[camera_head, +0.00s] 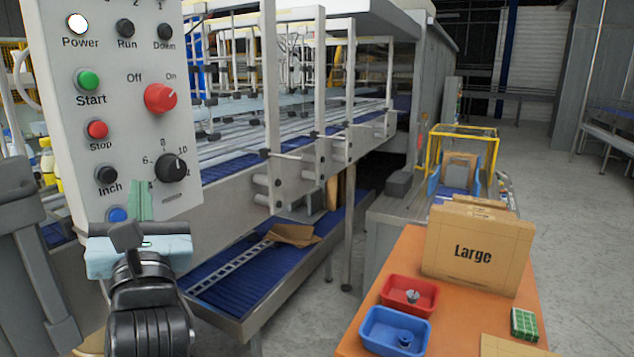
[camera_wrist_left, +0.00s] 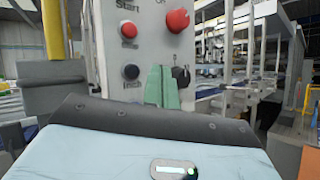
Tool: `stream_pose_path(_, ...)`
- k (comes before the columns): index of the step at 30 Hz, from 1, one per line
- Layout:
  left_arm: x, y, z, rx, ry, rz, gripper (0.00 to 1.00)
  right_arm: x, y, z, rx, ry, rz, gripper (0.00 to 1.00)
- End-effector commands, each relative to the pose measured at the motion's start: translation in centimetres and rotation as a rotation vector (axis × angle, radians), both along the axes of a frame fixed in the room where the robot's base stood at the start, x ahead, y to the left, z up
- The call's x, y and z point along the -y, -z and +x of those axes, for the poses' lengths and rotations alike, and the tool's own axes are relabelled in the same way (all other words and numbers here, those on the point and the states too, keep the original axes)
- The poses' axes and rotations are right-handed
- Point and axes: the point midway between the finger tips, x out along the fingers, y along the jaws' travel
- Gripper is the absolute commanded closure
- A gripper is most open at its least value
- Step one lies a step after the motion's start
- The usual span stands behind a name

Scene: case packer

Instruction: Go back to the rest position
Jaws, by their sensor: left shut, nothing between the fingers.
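My left gripper (camera_head: 140,200) is in front of the lower part of the grey control panel (camera_head: 125,60). Its green fingers are closed together and hold nothing. In the left wrist view the fingers (camera_wrist_left: 162,87) point up in front of the panel, between the Inch button (camera_wrist_left: 131,72) and the black dial (camera_wrist_left: 180,76). I cannot tell whether they touch the panel. The red knob (camera_head: 160,98) is above them, and the blue button (camera_head: 117,214) is just left of the fingers. The Power light (camera_head: 77,23) is white. My right gripper is not in view.
The case packer's blue conveyor (camera_head: 235,285) runs behind the panel, with a flat brown carton piece on it. An orange table (camera_head: 385,270) at the right holds a "Large" carton (camera_head: 475,250), a red bin (camera_head: 400,305) and a blue bin (camera_head: 380,345). Grey floor lies beyond.

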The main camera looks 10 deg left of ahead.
Motion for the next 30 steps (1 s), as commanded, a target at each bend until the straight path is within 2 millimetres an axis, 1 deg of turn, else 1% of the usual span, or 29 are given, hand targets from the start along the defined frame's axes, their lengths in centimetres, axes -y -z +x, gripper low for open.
stream_pose_path(1,-0.2,1.4,0.1,-0.030,-0.043,0.047,1.00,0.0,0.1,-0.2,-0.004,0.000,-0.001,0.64)
stream_pose_path(4,-0.4,4.1,-0.1,-0.087,-0.151,0.198,1.00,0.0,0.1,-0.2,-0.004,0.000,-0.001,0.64)
stream_pose_path(7,0.1,7.4,-0.5,-0.160,-0.254,0.401,1.00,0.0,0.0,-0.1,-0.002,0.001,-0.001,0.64)
stream_pose_path(11,1.7,12.0,-0.9,-0.261,-0.341,0.699,1.00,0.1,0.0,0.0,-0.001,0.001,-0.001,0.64)
stream_pose_path(12,2.4,13.7,-1.0,-0.295,-0.355,0.796,1.00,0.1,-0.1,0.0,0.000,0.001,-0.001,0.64)
stream_pose_path(14,3.5,16.3,-1.3,-0.345,-0.368,0.947,1.00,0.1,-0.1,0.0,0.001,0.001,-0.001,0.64)
stream_pose_path(15,4.2,18.2,-1.5,-0.377,-0.369,1.048,1.00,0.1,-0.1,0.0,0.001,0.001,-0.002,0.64)
stream_pose_path(17,5.4,21.3,-2.0,-0.428,-0.359,1.204,1.00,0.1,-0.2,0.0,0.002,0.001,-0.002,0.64)
stream_pose_path(18,6.2,23.5,-2.4,-0.460,-0.347,1.308,1.00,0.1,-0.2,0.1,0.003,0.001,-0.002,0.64)
stream_pose_path(19,6.7,25.3,-2.8,-0.485,-0.332,1.388,1.00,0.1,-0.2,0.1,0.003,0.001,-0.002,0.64)
stream_pose_path(20,7.3,27.1,-3.3,-0.508,-0.314,1.468,1.00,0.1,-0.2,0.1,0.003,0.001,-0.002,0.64)
stream_pose_path(21,8.0,29.5,-4.0,-0.539,-0.287,1.574,1.00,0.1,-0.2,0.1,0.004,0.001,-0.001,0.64)
stream_pose_path(23,8.8,33.2,-5.3,-0.581,-0.237,1.724,1.00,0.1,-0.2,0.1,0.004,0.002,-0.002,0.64)
stream_pose_path(24,9.3,35.5,-6.3,-0.605,-0.200,1.819,1.00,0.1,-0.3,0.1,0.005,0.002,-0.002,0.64)
stream_pose_path(26,9.9,39.0,-8.0,-0.640,-0.139,1.959,1.00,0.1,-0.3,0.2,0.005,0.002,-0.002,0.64)
stream_pose_path(27,10.1,41.3,-9.3,-0.660,-0.093,2.047,1.00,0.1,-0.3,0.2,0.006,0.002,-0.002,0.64)
stream_pose_path(29,10.4,44.6,-11.4,-0.688,-0.020,2.176,1.00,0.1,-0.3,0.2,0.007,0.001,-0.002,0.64)
stream_pose_path(30,10.4,46.7,-12.9,-0.704,0.032,2.259,1.00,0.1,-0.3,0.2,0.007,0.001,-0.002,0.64)
